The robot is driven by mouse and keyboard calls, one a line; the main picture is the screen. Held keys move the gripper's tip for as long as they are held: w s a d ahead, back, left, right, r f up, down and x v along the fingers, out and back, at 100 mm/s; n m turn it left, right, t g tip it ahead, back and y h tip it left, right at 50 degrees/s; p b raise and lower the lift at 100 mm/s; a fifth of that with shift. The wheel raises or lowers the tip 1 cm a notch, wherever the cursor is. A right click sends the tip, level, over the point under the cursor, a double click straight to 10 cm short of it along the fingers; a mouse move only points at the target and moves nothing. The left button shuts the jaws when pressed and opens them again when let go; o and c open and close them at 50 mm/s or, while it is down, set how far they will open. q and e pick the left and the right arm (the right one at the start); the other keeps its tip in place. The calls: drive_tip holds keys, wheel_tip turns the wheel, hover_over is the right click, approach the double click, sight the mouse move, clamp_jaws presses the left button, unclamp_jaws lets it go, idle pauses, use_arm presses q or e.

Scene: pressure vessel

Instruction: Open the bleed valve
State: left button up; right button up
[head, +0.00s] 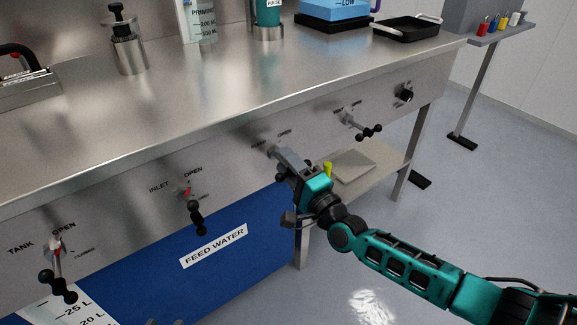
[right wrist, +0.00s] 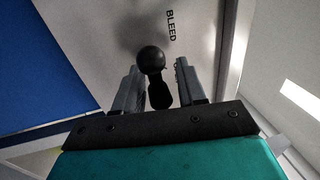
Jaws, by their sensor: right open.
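The bleed valve handle (right wrist: 151,60), a black lever with a ball end, shows in the right wrist view below the BLEED label (right wrist: 171,25) on the steel panel. My right gripper (right wrist: 157,72) is open, with one finger on each side of the handle. Whether either finger touches it I cannot tell. In the head view my right gripper (head: 276,155) is at the bench's front panel and hides most of this valve. My left gripper is not in view.
The inlet valve (head: 195,212) and tank valve (head: 57,283) are left along the panel (head: 125,210). Another black-handled valve (head: 362,128) and a black knob (head: 404,94) are to the right. A blue FEED WATER container (head: 250,220) stands underneath. The floor in front is clear.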

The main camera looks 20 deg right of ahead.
drive_tip(key=shift+w+r, duration=0.1)
clamp_jaws()
idle(0.3)
